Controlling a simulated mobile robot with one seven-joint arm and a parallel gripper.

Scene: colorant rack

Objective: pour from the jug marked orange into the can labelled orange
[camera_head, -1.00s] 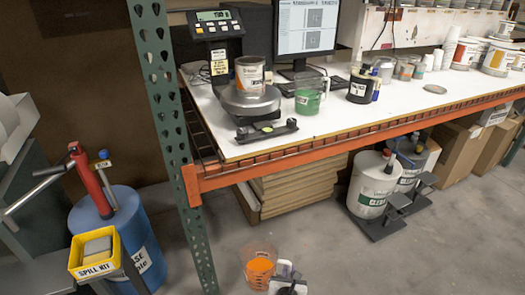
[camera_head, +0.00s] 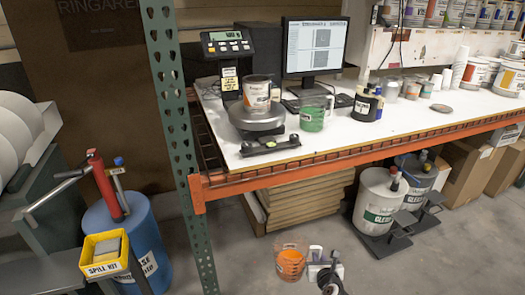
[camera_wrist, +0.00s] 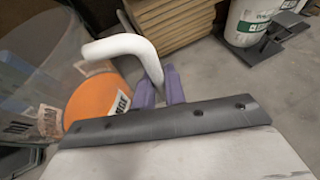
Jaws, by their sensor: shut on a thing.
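A clear jug (camera_head: 291,262) with orange liquid in it is at the bottom middle of the head view, in front of the bench. My gripper (camera_head: 315,256) is at its right side. In the wrist view the purple fingers of my gripper (camera_wrist: 160,88) are shut on the white handle of the jug (camera_wrist: 122,46). The orange liquid shows through the jug wall at left, with a label partly in view. A can (camera_head: 257,91) with a white and orange label stands upright on the scale; its small print is not readable. The jug is below and apart from it.
The scale (camera_head: 256,118) stands near the left end of the white bench (camera_head: 350,136). A green cup (camera_head: 311,118) and a dark container (camera_head: 365,107) stand right of it. A green upright post (camera_head: 172,100) and orange beam (camera_head: 330,163) bound the bench.

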